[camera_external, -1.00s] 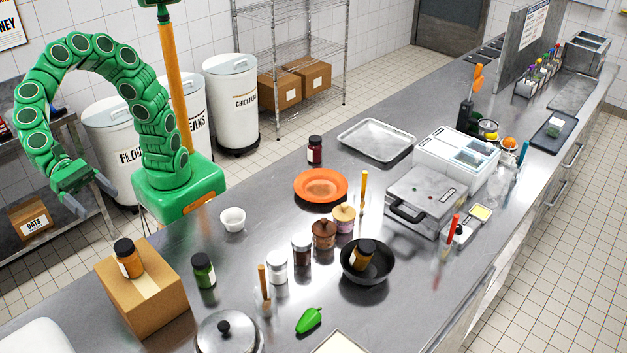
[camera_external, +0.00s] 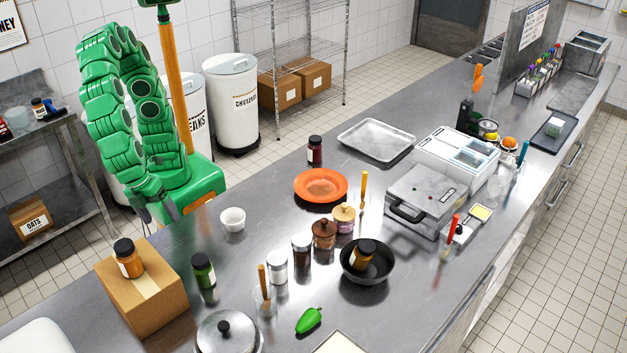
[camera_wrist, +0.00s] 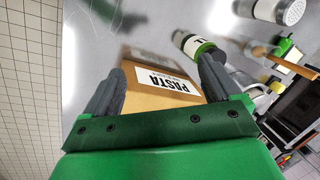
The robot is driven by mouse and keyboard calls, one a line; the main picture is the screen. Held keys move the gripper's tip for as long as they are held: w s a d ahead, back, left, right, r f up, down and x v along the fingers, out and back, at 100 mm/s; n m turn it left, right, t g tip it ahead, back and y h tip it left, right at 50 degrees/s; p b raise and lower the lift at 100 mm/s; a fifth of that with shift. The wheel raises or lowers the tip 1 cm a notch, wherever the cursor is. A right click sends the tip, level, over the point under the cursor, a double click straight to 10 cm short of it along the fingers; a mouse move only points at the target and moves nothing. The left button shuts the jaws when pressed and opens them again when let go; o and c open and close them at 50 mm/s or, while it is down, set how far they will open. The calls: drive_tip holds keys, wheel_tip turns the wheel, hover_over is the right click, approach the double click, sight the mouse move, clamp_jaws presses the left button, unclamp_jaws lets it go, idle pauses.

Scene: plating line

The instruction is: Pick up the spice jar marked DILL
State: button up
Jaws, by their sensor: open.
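A green jar with a dark lid (camera_external: 204,270) stands upright on the steel counter, right of a cardboard box. It also shows in the wrist view (camera_wrist: 203,48), just beyond the right finger, with a white label partly in sight; I cannot read the whole name. Other jars are an orange-brown one (camera_external: 129,260) on the box, a white one (camera_external: 277,268), a dark brown one (camera_external: 302,251), a dark red one (camera_external: 315,150) and an amber one (camera_external: 363,256) in the black pan. My gripper (camera_external: 160,208) is open and empty, behind and above the box, apart from the green jar.
The cardboard box (camera_external: 152,302), marked PASTA in the wrist view (camera_wrist: 160,92), stands at the counter's left. A white bowl (camera_external: 232,220), a pot lid (camera_external: 228,335), a wooden-handled tool (camera_external: 264,285) and a green pepper (camera_external: 309,320) lie around the green jar.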

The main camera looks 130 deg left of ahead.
drive_tip(key=w+a+r+n+t+h, duration=0.1)
drive_tip(key=w+a+r+n+h, duration=0.3)
drive_tip(key=n, duration=0.8)
drive_tip(key=w+a+r+n+t+h, duration=0.25)
drive_tip(key=r+n+h, duration=0.3)
drive_tip(key=n, duration=0.55)
drive_tip(key=w+a+r+n+h, duration=0.2)
drive_tip(key=w+r+n+h, duration=0.3)
drive_tip(key=n, duration=0.7)
approach(200, 285)
drive_tip(key=shift+y, duration=0.45)
drive_tip(key=shift+x, duration=3.6)
drive_tip(key=shift+s+d+r, duration=0.1)
drive_tip(key=shift+r, duration=0.05)
drive_tip(key=c, duration=1.2)
drive_tip(key=shift+c, duration=0.2)
